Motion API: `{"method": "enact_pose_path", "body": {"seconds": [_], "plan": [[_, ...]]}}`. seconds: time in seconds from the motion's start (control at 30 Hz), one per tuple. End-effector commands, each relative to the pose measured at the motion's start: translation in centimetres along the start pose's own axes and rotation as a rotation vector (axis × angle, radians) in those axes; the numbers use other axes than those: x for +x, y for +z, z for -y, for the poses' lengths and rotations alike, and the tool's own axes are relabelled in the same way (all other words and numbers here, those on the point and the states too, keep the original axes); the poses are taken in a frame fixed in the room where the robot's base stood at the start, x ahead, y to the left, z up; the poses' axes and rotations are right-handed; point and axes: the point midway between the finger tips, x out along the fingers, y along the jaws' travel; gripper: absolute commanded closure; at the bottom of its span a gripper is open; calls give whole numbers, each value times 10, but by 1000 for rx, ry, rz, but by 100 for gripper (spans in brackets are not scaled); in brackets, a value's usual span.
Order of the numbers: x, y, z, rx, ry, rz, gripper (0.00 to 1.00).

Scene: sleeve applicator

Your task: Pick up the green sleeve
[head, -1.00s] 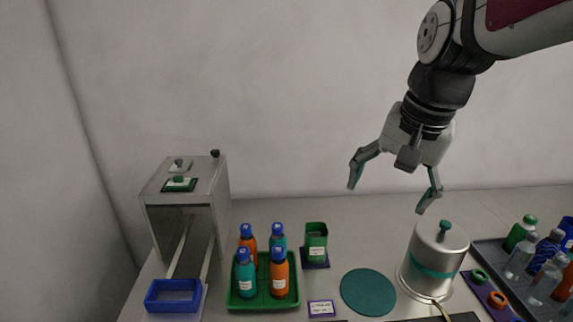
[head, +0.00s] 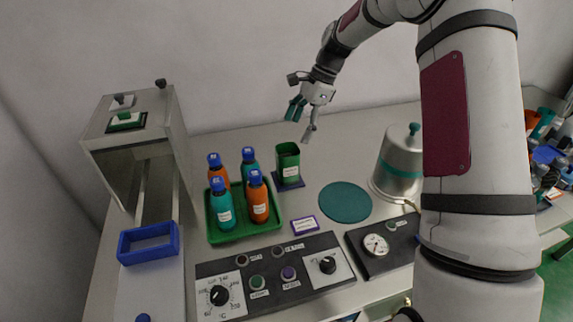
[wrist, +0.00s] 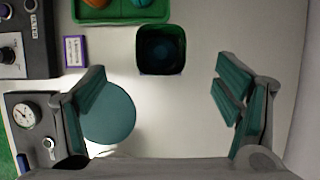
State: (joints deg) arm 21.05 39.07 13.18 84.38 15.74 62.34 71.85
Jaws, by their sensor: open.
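An upright green open-topped square tube with a pale label (head: 288,163), which I take to be the green sleeve, stands on a dark purple base right of the bottle tray. In the wrist view I look down into its dark opening (wrist: 162,72); it lies between the fingers sideways, toward the top of the picture. My gripper (head: 302,121) is open and empty, above the tube and apart from it. In the wrist view its fingers (wrist: 160,92) are spread wide.
A green tray (head: 236,236) with several blue-capped bottles stands left of the tube. A teal disc (head: 345,202) and a steel dome (head: 402,158) are to its right. A control panel (head: 318,247) is in front. A box-shaped machine (head: 130,145) and blue bin (head: 148,243) stand left.

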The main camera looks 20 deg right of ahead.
Motion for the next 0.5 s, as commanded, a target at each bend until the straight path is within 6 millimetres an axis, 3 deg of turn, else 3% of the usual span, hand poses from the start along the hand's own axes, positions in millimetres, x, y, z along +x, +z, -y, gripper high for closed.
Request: {"method": "enact_pose_path", "body": {"seconds": [0.3, 0.5], "plan": [[58, 0, -2, -2, 5, 0, 16], [73, 1, -1, -4, 3, 0, 16]]}}
